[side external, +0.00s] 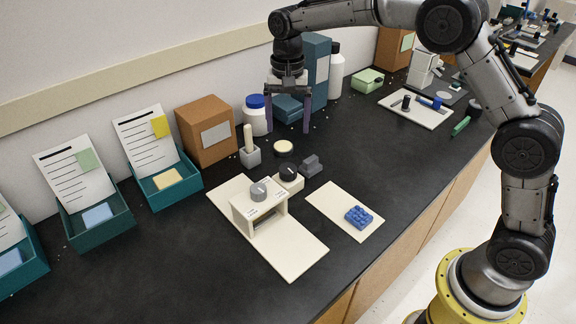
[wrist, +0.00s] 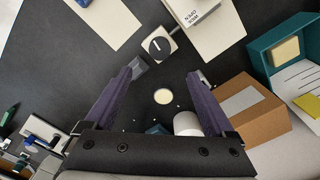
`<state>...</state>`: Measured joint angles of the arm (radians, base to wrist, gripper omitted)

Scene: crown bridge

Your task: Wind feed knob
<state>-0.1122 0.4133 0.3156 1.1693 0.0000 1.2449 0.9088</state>
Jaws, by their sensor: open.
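A black knob (side external: 289,171) with a white pointer line sits on a small cream block (side external: 291,184). The knob also shows in the wrist view (wrist: 159,45), beyond my fingertips. I cannot tell which of the two is the feed knob. My gripper (side external: 287,128) is open and empty, pointing down above the back of the bench, behind both knobs. Its two purple fingers stand wide apart in the wrist view (wrist: 161,78). It touches neither knob.
Near the knobs are a round cream-topped disc (side external: 283,147), a grey block (side external: 311,166) and a peg in a grey holder (side external: 249,150). A white jar (side external: 256,120) and a brown box (side external: 207,131) stand close to my gripper. A blue studded piece (side external: 358,217) lies on a cream board.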

